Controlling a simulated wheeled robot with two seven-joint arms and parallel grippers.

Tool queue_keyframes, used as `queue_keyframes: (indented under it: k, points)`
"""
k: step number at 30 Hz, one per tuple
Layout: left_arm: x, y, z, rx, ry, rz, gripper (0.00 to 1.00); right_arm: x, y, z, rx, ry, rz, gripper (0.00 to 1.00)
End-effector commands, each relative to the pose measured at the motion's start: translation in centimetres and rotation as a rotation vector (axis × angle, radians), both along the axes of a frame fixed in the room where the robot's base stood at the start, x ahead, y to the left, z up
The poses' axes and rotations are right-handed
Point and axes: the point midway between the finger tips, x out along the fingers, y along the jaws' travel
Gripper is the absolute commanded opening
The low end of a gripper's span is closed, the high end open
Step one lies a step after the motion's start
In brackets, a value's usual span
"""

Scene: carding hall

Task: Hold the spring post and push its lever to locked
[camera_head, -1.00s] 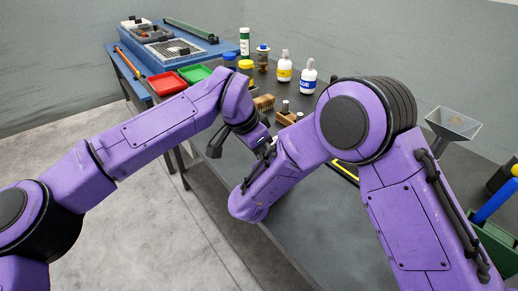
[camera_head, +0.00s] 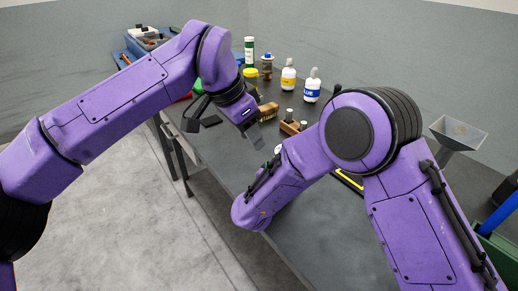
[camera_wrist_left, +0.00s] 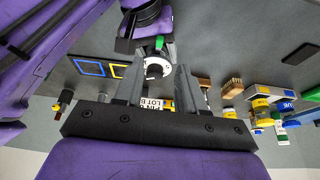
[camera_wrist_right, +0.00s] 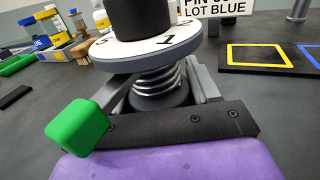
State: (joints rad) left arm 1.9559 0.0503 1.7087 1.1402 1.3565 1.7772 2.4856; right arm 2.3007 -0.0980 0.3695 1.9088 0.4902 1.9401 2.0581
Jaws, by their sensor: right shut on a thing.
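The spring post shows in the right wrist view as a coil spring (camera_wrist_right: 158,84) under a white numbered dial (camera_wrist_right: 150,47) with a black top. Its lever has a green handle (camera_wrist_right: 78,127), sticking out front left. My right gripper (camera_wrist_right: 165,92) is shut on the post at the spring, one finger on each side. In the left wrist view the dial (camera_wrist_left: 157,68) and green handle (camera_wrist_left: 160,42) appear just beyond my left gripper (camera_wrist_left: 157,75), which is open and empty. In the head view my left gripper (camera_head: 255,132) hangs over the table; my right arm mostly hides the post.
A sign (camera_wrist_right: 232,8) reading LOT BLUE stands behind the post, near yellow and blue outlined squares (camera_wrist_right: 258,54). Brushes (camera_head: 268,112), a wooden block (camera_head: 290,127) and glue bottles (camera_head: 312,88) stand farther back. A funnel (camera_head: 458,132) is at the right.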

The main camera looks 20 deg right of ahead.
Motion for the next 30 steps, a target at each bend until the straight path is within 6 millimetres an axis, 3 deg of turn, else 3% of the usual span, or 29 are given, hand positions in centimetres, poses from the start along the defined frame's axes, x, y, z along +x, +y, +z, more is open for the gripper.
queue_keyframes:
  k: [6,17,26,30]
  points:
    - [-0.2,0.7,1.8,-0.001,0.001,0.0,0.39,0.0,0.0,0.0,0.0,0.0,0.001,0.06]
    - [0.3,-0.1,1.5,0.01,0.018,-0.006,0.41,0.0,0.0,0.0,0.0,0.0,0.0,0.06]
    - [1.7,0.4,1.5,-0.002,0.009,-0.294,0.41,0.0,0.0,0.0,0.0,0.0,0.0,0.06]
    - [1.6,-0.3,-0.2,0.001,0.003,-0.316,0.41,0.0,0.0,0.0,0.0,0.0,0.0,0.06]
